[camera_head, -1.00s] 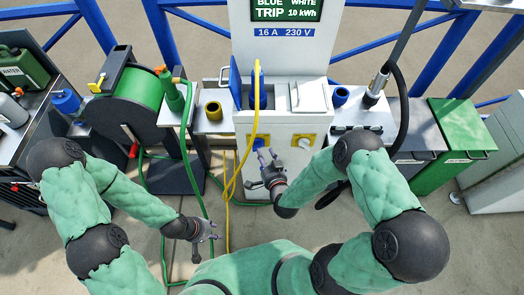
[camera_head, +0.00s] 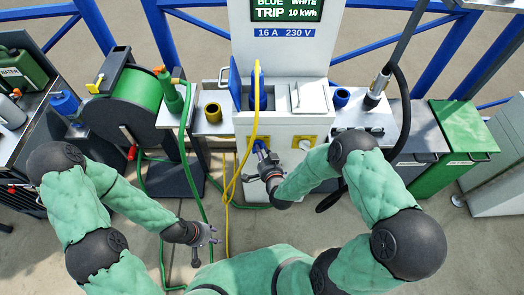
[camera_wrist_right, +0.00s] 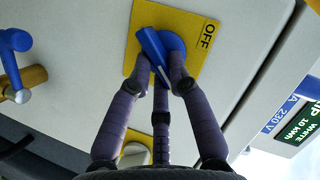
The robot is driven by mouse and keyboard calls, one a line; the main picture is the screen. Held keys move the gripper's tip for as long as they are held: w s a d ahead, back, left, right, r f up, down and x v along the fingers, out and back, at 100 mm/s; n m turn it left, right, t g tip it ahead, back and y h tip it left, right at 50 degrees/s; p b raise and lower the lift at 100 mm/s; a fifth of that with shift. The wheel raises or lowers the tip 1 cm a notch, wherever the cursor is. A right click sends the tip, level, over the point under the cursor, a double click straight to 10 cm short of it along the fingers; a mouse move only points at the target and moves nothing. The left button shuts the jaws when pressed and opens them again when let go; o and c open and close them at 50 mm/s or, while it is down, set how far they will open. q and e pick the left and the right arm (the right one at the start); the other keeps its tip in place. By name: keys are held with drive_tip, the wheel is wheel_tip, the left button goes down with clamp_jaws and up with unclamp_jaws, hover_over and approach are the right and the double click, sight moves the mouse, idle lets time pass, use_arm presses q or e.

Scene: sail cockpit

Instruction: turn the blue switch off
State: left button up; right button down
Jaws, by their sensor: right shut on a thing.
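The blue switch (camera_wrist_right: 152,45) is a blue rotary knob with a bar handle on a yellow plate (camera_wrist_right: 192,22) marked OFF along one edge. In the head view the blue switch (camera_head: 260,145) is on the front of the white power pedestal (camera_head: 284,125), mostly hidden by my right gripper. My right gripper (camera_head: 265,158) is at the switch; in the wrist view its purple fingers (camera_wrist_right: 162,82) are closed around the handle, which sits slanted to the OFF lettering. My left gripper (camera_head: 212,234) is low at the left, empty, with fingers apart.
A white switch (camera_head: 305,144) on a second yellow plate is beside the blue one. A yellow cable (camera_head: 254,110) hangs from the pedestal's blue socket, close to the left of my right gripper. A green hose (camera_head: 186,150) and hose reel (camera_head: 130,95) stand left.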

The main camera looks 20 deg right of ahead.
drive_tip(key=shift+w+a+r+n+g+h+p, duration=0.1)
drive_tip(key=shift+a+n+g+h+p, duration=0.45)
drive_tip(key=shift+n+h, duration=1.15)
drive_tip(key=shift+w+a+r+n+g+h+p, duration=0.15)
drive_tip(key=shift+n+h+p, duration=0.8)
drive_tip(key=shift+n, duration=1.4)
drive_tip(key=shift+a+n+g+h+p, duration=0.4)
drive_tip(key=shift+n+h+p, duration=0.65)
drive_tip(key=shift+n, duration=1)
drive_tip(key=shift+h, duration=0.3)
drive_tip(key=c, duration=1.2)
unclamp_jaws()
drive_tip(key=shift+o, duration=0.2)
